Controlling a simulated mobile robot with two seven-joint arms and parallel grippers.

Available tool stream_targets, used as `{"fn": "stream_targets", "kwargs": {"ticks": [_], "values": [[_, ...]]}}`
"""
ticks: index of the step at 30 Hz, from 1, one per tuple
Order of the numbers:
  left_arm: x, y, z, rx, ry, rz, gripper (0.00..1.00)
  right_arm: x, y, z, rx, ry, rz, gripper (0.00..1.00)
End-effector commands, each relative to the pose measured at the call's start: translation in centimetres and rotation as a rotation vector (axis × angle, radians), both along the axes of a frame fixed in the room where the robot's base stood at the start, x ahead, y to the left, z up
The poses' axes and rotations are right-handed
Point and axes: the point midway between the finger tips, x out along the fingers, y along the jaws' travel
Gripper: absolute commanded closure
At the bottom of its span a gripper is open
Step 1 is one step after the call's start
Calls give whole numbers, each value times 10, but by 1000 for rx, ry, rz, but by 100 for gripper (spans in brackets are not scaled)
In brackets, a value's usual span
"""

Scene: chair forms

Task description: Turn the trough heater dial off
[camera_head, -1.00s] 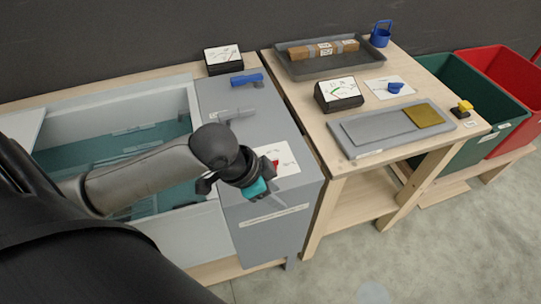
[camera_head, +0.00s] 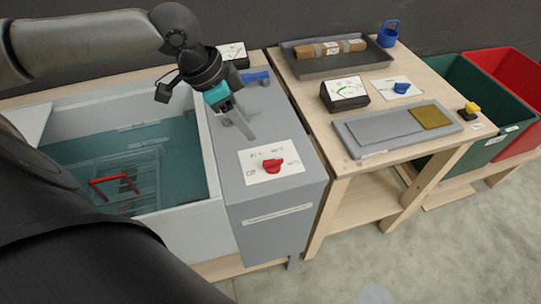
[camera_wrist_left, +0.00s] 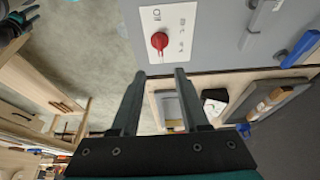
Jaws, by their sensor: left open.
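The red trough heater dial (camera_head: 272,165) sits on a white label plate (camera_head: 256,174) on top of the grey cabinet beside the trough. It also shows in the left wrist view (camera_wrist_left: 160,41), beyond the fingertips and apart from them. The plate's markings are too small to read. My left gripper (camera_head: 243,122) is open and empty, above the cabinet's back part, behind the dial. Its two fingers (camera_wrist_left: 160,75) stand apart in the left wrist view. A dark part with teal (camera_wrist_left: 14,24) at that view's top left corner looks like my right gripper; its jaws are unclear.
The water trough (camera_head: 215,190) holds a wire basket with a red handle (camera_head: 112,183). A blue-handled tool (camera_head: 256,77) lies behind my left gripper. The wooden table (camera_head: 316,115) at right bears a meter (camera_head: 345,93), a blue dial (camera_head: 402,88) and a grey tray (camera_head: 290,64).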

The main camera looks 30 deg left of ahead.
Motion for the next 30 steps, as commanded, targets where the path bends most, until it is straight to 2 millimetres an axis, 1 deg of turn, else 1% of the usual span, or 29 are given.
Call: {"fn": "stream_targets", "kwargs": {"ticks": [1, 8, 18, 21, 25, 30], "values": [[2, -3, -7, -4, 0, 0, 55, 0, 0, -3, -1, 0, 0, 50], [12, -12, -40, -4, 0, 0, 55, 1, -1, -12, -1, -1, 0, 50], [30, -27, -99, -1, 1, 1, 55, 1, -1, -29, -1, -1, 0, 50], [35, -31, -112, 0, 0, 0, 55, 1, -1, -33, -1, -1, -1, 50], [39, -33, -124, 1, -1, 0, 55, 1, -1, -36, -1, -1, -1, 50], [41, -35, -130, 2, -1, 0, 55, 2, -1, -37, 0, -2, -1, 50]]}}
